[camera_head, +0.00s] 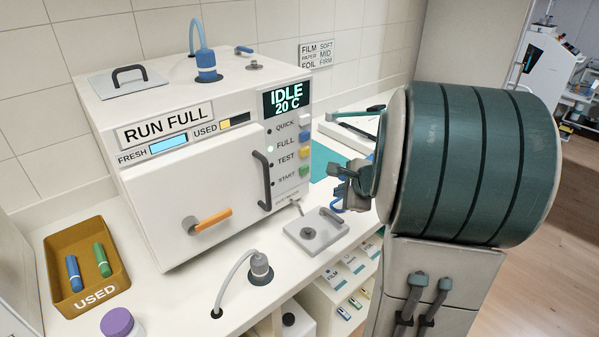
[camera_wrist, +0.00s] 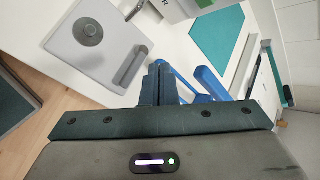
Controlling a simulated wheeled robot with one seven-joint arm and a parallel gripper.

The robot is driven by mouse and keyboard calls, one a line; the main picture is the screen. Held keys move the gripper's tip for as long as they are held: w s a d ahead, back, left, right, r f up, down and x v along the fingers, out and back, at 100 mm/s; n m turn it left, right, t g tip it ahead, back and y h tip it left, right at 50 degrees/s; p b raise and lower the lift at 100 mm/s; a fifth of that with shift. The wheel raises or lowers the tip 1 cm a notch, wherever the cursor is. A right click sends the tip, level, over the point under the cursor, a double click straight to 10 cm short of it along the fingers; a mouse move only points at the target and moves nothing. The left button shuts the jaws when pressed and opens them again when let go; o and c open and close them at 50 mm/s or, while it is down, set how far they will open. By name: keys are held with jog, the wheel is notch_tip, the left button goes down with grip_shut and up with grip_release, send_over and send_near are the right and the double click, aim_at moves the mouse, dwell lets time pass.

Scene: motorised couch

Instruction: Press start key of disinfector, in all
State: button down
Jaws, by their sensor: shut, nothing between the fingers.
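The disinfector (camera_head: 190,180) is a white box with a "RUN FULL" sign and a screen (camera_head: 287,101) reading "IDLE 20 C". On its right front a column of keys sits beside the labels QUICK, FULL, TEST and START. The green key (camera_head: 304,170) is level with START, lowest in the column. The lamp (camera_head: 270,149) by FULL is lit. My gripper (camera_head: 342,188) is to the right of the keys, apart from them, above the counter. In the wrist view my gripper (camera_wrist: 158,72) has its fingers together and empty; no key shows there.
The door has a dark handle (camera_head: 262,180) and an orange-handled latch (camera_head: 210,221). A grey plate with a knob (camera_head: 316,232) lies on the counter below my gripper. A green mat (camera_wrist: 218,35) lies beyond. A brown USED tray (camera_head: 62,294) stands at left.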

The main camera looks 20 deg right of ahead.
aim_at(304, 170)
jog(key=w+a+p, duration=0.2)
jog(key=w+a, duration=0.1)
jog(key=w, duration=0.5)
jog(key=shift+w, duration=0.15)
dwell(2.2)
jog(key=shift+w+a, duration=0.2)
jog(key=shift+w, duration=0.2)
jog(key=shift+w+a, duration=0.15)
jog(key=shift+w, duration=0.3)
dwell(0.7)
jog(key=shift+s, duration=0.1)
jog(key=shift+s+d+b, duration=0.25)
jog(key=shift+s+b, duration=0.2)
jog(key=shift+s, duration=0.3)
